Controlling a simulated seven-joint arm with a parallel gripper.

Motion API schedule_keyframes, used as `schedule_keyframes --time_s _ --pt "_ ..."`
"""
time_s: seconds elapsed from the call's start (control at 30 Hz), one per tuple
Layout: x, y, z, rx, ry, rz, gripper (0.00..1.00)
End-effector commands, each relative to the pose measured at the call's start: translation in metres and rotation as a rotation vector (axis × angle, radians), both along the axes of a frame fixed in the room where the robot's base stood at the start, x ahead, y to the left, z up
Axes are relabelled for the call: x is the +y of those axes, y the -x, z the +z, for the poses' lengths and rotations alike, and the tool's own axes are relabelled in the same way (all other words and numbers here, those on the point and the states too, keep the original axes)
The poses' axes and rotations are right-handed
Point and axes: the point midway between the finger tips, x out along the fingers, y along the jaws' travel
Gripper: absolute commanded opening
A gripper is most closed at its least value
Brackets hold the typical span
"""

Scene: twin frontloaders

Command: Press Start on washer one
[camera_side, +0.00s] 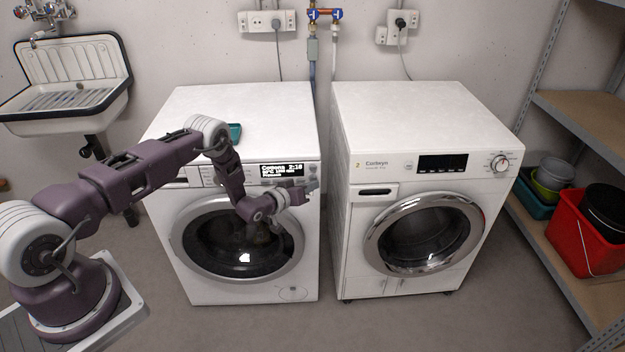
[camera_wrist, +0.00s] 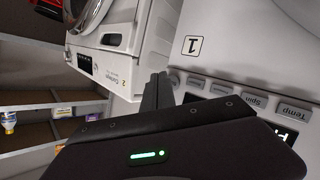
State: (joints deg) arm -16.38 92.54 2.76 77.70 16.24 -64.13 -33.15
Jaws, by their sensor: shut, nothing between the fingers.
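Washer one (camera_side: 178,290) is the left white frontloader in the side view. Its lit display (camera_side: 281,170) reads Cottons 2:10, with smaller text below. Its round door (camera_side: 190,245) is closed, with dark contents behind the glass. In the wrist view its number label 1 (camera_wrist: 192,45) and the Temp and Spin buttons (camera_wrist: 270,104) show at a tilt. My gripper (camera_side: 313,186) is shut and empty in front of the panel's right end, just right of the display. Its fingers (camera_wrist: 158,88) cover part of the panel in the wrist view. I cannot pick out the Start button or tell whether the fingertips touch anything.
Washer two (camera_side: 345,255), labelled 2, stands to the right across a narrow gap. A sink (camera_side: 75,120) is on the wall at left. Shelves (camera_side: 575,110) with a red bucket (camera_side: 580,235) stand at right. The floor in front is clear.

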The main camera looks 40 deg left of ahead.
Motion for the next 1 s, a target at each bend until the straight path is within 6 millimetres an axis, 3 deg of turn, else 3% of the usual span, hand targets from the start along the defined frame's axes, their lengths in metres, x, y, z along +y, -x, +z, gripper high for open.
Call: schedule_keyframes --time_s 1.0 --pt "0.0073 -0.0076 -0.0001 0.000 0.000 0.000 0.00"
